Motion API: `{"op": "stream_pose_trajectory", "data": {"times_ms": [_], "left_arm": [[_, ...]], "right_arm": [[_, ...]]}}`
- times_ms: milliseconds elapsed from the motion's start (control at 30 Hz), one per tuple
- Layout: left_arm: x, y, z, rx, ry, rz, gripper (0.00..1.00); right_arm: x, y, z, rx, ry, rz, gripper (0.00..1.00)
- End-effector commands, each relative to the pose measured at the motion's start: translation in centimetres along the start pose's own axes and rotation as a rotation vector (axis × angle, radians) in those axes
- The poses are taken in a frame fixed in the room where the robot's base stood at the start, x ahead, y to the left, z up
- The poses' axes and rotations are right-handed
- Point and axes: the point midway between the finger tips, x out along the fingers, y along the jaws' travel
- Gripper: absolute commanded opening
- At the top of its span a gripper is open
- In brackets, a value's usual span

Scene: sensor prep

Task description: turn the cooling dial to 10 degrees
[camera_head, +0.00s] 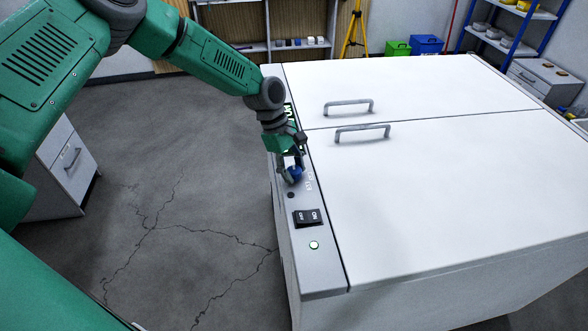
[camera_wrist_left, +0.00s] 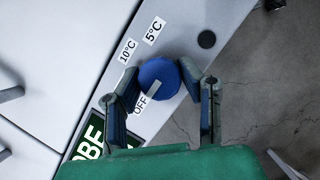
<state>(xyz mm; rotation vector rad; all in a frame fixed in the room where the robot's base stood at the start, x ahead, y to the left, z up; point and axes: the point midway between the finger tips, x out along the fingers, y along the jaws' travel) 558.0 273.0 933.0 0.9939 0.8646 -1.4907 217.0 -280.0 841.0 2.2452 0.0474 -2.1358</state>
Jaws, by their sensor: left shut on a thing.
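The blue cooling dial (camera_wrist_left: 158,72) sits on the grey control strip in the left wrist view. Its grey pointer bar faces the OFF label (camera_wrist_left: 140,103). The 10°C label (camera_wrist_left: 127,51) and the 5°C label (camera_wrist_left: 154,30) are printed beyond the dial. My left gripper (camera_wrist_left: 160,84) is shut on the dial, one finger on each side. In the head view the left gripper (camera_head: 291,168) reaches down to the strip, and the dial (camera_head: 294,175) shows partly between its fingers. My right gripper is not in view.
The grey strip (camera_head: 320,276) runs along the white chest freezer's (camera_head: 460,190) left edge. Two lid handles (camera_head: 348,106) stand to the right.

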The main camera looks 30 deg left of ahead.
Motion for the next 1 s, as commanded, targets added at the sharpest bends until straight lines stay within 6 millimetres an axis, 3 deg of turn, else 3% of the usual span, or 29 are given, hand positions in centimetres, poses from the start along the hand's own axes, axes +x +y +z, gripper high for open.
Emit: {"op": "stream_pose_trajectory", "data": {"times_ms": [367, 1000], "left_arm": [[0.0, 0.2, 0.1, 0.135, 0.002, -0.051, 0.05], [0.1, 0.2, 0.3, 0.681, 0.001, -0.278, 0.05]], "right_arm": [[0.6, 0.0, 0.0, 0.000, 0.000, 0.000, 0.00], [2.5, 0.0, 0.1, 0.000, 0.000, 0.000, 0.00]]}}
